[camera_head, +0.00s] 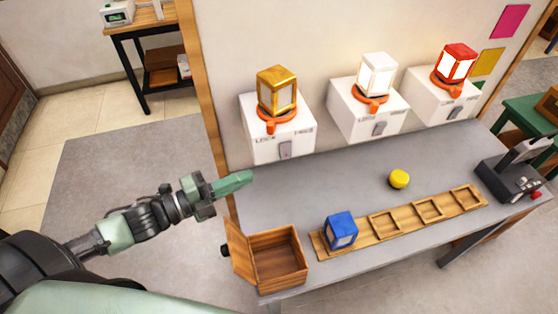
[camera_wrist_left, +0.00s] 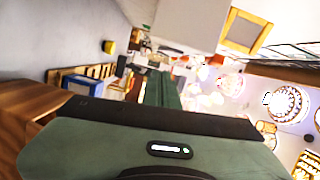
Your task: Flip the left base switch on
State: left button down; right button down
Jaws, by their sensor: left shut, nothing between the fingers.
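The left base (camera_head: 278,140) is a white box at the back left of the grey table, with a gold lantern (camera_head: 277,90) in an orange holder on top. Its grey switch (camera_head: 285,150) is on the front face; whether it is up or down is too small to tell. The gold lantern's panes look dull and unlit. My left gripper (camera_head: 249,176) is shut and empty, in front of and below the left base, left of its switch and apart from it. Its green fingers (camera_wrist_left: 160,90) also show in the left wrist view, pressed together. My right gripper is out of view.
A middle base (camera_head: 350,115) with a lit white lantern and a right base (camera_head: 425,98) with a lit red lantern stand alongside. An open wooden box (camera_head: 280,258), a blue lantern (camera_head: 340,230) on a wooden rack, a yellow button (camera_head: 399,179) and a black device (camera_head: 505,180) are on the table.

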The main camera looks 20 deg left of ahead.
aim_at(286, 150)
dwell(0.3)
pick_arm(q)
jog(key=p+x, duration=0.3)
jog(key=x, duration=0.7)
jog(key=shift+w+a+m+b, duration=0.25)
jog(key=shift+m+b, duration=0.15)
jog(key=shift+b, duration=0.2)
